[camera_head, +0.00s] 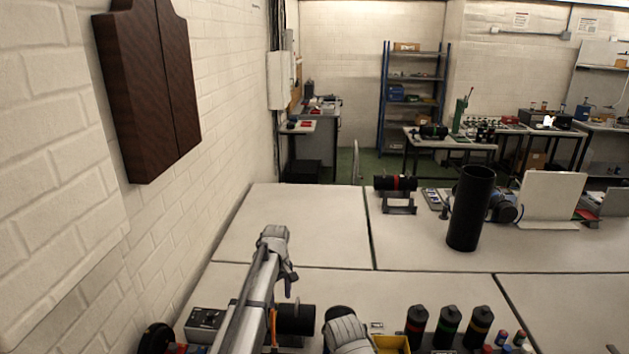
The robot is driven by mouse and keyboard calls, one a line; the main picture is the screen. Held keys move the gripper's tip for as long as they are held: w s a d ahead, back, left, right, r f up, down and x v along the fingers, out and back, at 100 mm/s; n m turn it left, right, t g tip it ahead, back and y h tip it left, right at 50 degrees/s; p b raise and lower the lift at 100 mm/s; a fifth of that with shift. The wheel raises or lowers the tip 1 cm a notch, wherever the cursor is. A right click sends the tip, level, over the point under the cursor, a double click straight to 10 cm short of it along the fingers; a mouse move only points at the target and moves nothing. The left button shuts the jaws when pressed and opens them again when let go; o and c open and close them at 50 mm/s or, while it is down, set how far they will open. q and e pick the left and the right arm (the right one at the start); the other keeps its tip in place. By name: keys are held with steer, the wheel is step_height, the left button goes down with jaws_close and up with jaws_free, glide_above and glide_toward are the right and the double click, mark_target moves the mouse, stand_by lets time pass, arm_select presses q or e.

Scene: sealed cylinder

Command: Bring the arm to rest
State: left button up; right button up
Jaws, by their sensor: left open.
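My left arm reaches up from the bottom edge over the near table. Its gripper (289,282) shows small and dark near the far end of the arm, above the near tabletop. It is open, and I see nothing between its fingers. A black cylinder (296,319) lies below it, beside the arm and partly hidden by it. A tall black cylinder (470,208) stands upright on the table to the right, well apart from the gripper. My right gripper is not in view.
Black bottles with red, green and yellow bands (448,327) stand at the near edge, by a yellow bin (392,344). A control box (205,321) is left of the arm. A banded cylinder on a stand (396,184) is farther back. The left far tabletop (310,215) is clear.

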arm_select(q)
steer(key=s+d+f+m+b, duration=0.2)
steer(key=s+m, duration=0.2)
steer(key=s, duration=0.6)
steer(key=s+d+f+m+b, duration=0.2)
steer(key=s+d+f+m, duration=0.1)
steer(key=s, duration=0.7)
steer(key=s+d+f+m+y+b, duration=0.1)
steer(key=s+d+f+m+b, duration=0.2)
steer(key=s, duration=0.8)
steer(key=m, duration=0.2)
steer(key=shift+m, duration=0.3)
